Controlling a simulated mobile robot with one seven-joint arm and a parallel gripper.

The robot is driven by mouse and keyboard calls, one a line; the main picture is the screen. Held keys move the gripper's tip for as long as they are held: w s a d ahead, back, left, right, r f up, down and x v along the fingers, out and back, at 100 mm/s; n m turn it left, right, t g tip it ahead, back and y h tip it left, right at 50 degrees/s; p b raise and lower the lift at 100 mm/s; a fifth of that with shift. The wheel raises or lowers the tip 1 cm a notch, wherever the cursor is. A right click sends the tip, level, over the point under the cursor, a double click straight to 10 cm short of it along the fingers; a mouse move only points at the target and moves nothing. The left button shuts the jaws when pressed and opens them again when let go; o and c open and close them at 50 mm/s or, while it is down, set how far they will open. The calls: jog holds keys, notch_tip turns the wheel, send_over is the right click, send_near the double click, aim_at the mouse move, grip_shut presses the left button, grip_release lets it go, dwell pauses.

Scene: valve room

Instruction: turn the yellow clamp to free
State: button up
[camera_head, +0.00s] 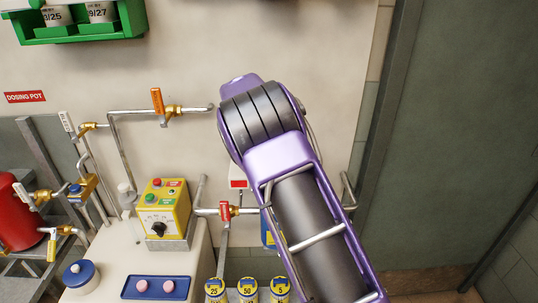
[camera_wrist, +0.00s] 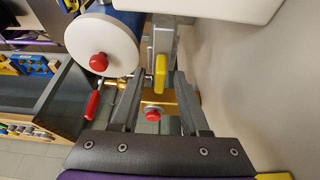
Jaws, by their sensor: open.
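In the wrist view, my gripper (camera_wrist: 159,72) is open, with its two dark fingers apart. A small upright yellow piece (camera_wrist: 160,78), which looks like the yellow clamp, shows between the fingertips, with a gap on each side. A brass fitting (camera_wrist: 181,98) with a red round knob (camera_wrist: 152,114) lies behind and below it. I cannot tell whether either finger touches the yellow piece, or how far it is turned. In the head view, my purple arm hides my gripper and the clamp.
A white disc with a red knob (camera_wrist: 99,62) and a red lever (camera_wrist: 92,105) are left of my fingers. A pale wall (camera_wrist: 245,75) stands close on the right. The head view shows a yellow control box (camera_head: 164,208), a red-handled valve (camera_head: 225,210) and an orange-handled valve (camera_head: 157,101).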

jog(key=p+v, duration=0.1)
jog(key=v, duration=1.6)
jog(key=shift+p, duration=0.4)
jog(key=shift+a+r, duration=0.1)
jog(key=shift+a, duration=0.05)
